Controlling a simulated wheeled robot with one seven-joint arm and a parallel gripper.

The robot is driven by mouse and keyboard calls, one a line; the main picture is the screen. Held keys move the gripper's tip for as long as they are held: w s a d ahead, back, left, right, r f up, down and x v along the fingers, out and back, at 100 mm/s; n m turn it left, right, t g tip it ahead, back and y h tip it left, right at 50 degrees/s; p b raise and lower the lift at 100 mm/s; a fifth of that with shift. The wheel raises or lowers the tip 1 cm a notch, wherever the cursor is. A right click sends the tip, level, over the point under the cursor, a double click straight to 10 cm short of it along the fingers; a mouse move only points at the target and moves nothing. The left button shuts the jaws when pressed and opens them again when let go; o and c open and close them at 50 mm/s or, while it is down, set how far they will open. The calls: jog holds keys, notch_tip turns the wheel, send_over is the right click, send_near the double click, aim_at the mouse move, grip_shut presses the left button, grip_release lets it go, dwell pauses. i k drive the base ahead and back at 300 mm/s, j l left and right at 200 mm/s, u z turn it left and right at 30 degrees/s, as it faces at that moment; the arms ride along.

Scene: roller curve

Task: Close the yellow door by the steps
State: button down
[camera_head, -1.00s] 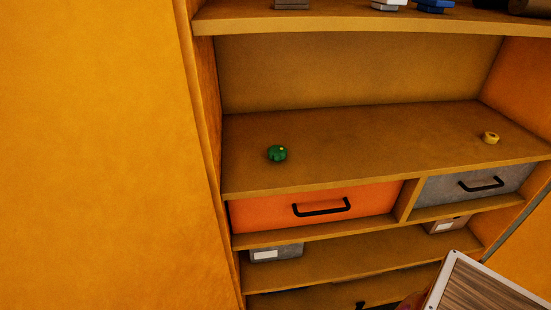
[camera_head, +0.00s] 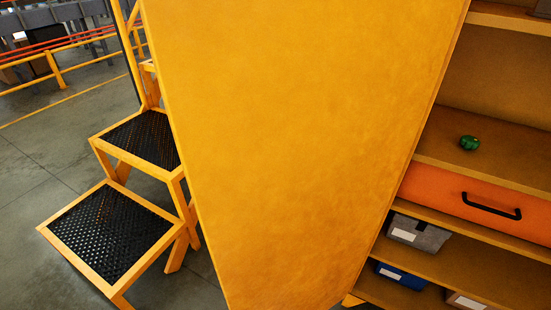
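The yellow door (camera_head: 290,140) is a large flat panel in the middle of the head view. It stands open, swung out from the left side of the yellow cabinet (camera_head: 480,262), whose shelves show at the right. The steps (camera_head: 110,228) are yellow-framed with black mesh treads and stand just left of the door. The door hides part of the floor and whatever is behind it. My gripper is not in view.
On the cabinet shelves are a green round item (camera_head: 469,143), an orange drawer (camera_head: 480,202) with a black handle, a grey bin (camera_head: 418,232) and a blue bin (camera_head: 401,276). Yellow railings (camera_head: 55,70) stand at the far left. Grey floor (camera_head: 40,165) is clear around the steps.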

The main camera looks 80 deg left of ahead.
aim_at(295, 125)
jog(key=k+u, duration=0.1)
jog(key=k, duration=0.3)
jog(key=k+j+u, duration=0.15)
jog(key=k, duration=0.25)
jog(key=k+j+u, duration=0.1)
jog(key=k, duration=0.3)
jog(key=k+j, duration=0.15)
jog(key=j, duration=0.2)
jog(key=k+j+u, duration=0.1)
jog(key=j, duration=0.3)
jog(key=k+j+u, duration=0.1)
jog(key=j, duration=0.3)
jog(key=k+j, duration=0.2)
jog(key=j, duration=0.2)
jog(key=k+j+u, duration=0.1)
jog(key=j, duration=0.25)
jog(key=j+z, duration=0.1)
jog(key=j, duration=0.15)
jog(key=k+j+z, duration=0.1)
jog(key=j, duration=0.2)
jog(key=k, duration=0.05)
